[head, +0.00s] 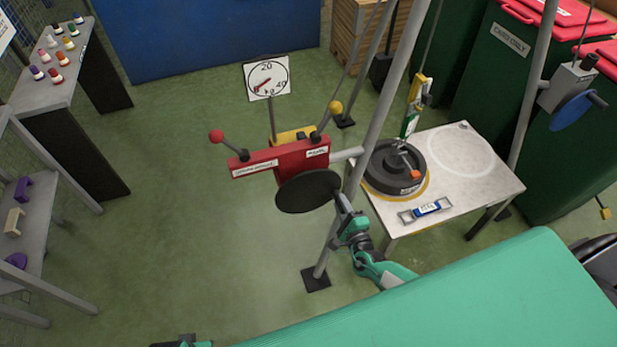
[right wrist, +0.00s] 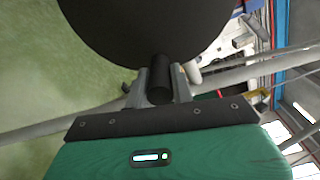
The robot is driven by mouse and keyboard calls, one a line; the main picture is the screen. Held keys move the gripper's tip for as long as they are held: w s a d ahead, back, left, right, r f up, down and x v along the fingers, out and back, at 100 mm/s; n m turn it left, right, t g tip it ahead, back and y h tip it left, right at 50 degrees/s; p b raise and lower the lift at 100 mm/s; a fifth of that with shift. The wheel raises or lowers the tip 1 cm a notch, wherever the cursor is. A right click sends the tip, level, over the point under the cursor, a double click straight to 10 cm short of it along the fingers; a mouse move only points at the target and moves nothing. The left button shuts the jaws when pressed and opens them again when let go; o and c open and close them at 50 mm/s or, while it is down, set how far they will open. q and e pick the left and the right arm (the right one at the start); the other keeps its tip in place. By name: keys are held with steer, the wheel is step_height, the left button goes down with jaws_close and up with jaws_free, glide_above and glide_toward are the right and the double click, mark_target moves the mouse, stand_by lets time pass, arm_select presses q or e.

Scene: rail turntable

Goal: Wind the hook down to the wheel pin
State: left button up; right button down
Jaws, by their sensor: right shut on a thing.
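The red winch (head: 285,158) has two levers and a dark crank disc (head: 308,191), which fills the top of the right wrist view (right wrist: 150,25). My right gripper (head: 343,203) is shut on the disc's black crank handle (right wrist: 159,82). The yellow hook block (head: 419,90), with a green and white lower part, hangs on a cable above the table. The black wheel (head: 385,180) lies on the table (head: 480,190) with a grey pin (head: 404,158) and an orange piece near its middle. I cannot tell whether hook and pin touch. My left gripper (head: 185,343) barely shows at the bottom edge.
A dial gauge (head: 267,78) stands behind the winch. Grey frame poles (head: 375,125) rise beside the table. A second winch with a blue disc (head: 572,110) is at the right. A level-like tool (head: 425,209) lies at the table's front.

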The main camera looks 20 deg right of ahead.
steer(key=shift+w+r, duration=0.15)
steer(key=shift+r, duration=0.1)
steer(key=shift+d+r+n+p, duration=0.2)
steer(key=shift+r+n+p, duration=0.7)
steer(key=shift+n+p, duration=0.45)
steer(key=c, duration=1)
jaws_free()
steer(key=shift+f, duration=0.1)
steer(key=shift+f, duration=0.1)
steer(key=s+p, duration=0.1)
steer(key=s, duration=0.7)
steer(key=shift+s+p, duration=0.15)
steer(key=shift+p, duration=0.15)
